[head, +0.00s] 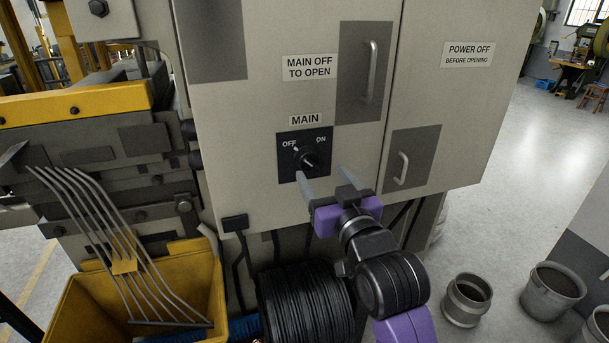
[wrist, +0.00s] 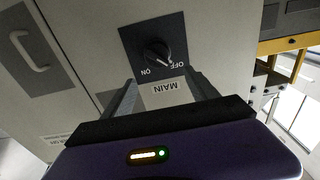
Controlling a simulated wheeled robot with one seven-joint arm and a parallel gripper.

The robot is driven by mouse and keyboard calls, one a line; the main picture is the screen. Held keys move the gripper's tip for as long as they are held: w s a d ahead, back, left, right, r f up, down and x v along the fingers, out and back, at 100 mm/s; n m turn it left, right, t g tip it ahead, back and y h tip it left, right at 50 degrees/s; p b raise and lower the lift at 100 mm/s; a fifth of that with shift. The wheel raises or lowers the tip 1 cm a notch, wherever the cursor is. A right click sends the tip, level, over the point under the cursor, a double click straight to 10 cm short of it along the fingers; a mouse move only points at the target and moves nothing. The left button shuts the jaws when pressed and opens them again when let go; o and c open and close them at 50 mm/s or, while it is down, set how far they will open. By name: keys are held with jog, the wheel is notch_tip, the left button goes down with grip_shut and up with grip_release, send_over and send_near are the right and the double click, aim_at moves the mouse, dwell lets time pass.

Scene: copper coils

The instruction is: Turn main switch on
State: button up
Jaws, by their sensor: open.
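The main switch (head: 309,159) is a black rotary knob on a dark square plate, marked OFF at left and ON at right, under a MAIN label. Its white mark points toward OFF. The knob also shows in the wrist view (wrist: 156,52), upside down, with the white mark on the OFF side. My gripper (head: 321,173) is open and empty, just below and in front of the switch. In the wrist view my two fingers (wrist: 162,80) reach toward the plate, spread wider than the knob. The knob appears beyond the fingertips, not between them; contact is not visible.
The grey cabinet (head: 240,120) has door handles (head: 370,72) and (head: 402,168) right of the switch. A yellow bin (head: 85,310) with bent rods stands at lower left. A black coil (head: 305,300) lies below. Metal pots (head: 467,300) stand on the floor at right.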

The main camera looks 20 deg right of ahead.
aim_at(312, 164)
jog(key=shift+w+f+p, duration=0.15)
jog(key=shift+w+p, duration=0.15)
jog(key=shift+w, duration=1)
jog(key=shift+w+f+p, duration=0.2)
jog(key=shift+w+p, duration=0.05)
jog(key=shift+w, duration=1.1)
jog(key=shift+w+f+p, duration=0.15)
jog(key=shift+w+p, duration=0.15)
jog(key=shift+w, duration=1)
jog(key=c, duration=1.3)
